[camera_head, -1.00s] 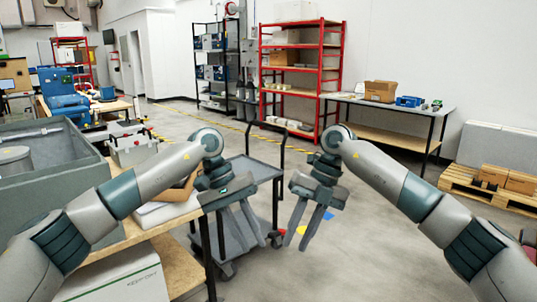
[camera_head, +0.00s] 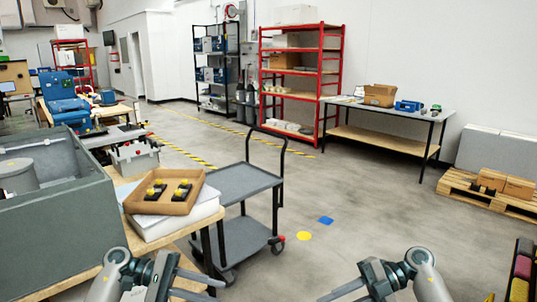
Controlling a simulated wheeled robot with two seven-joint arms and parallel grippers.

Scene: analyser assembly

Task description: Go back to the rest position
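My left gripper (camera_head: 214,290) is low at the bottom edge, left of centre. Its two grey fingers point right and stand apart, with nothing between them. My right gripper (camera_head: 345,294) is at the bottom edge, right of centre. Its fingers point left, look parted and hold nothing; part of them is cut off by the frame. Both arms are drawn in low and mostly out of view.
A cardboard tray (camera_head: 140,207) with black and yellow parts sits on a white stack at the wooden table's corner, near my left gripper. A grey trolley (camera_head: 236,182) stands beyond. Floor between the grippers is clear. Coloured bins (camera_head: 521,267) stand at the right edge.

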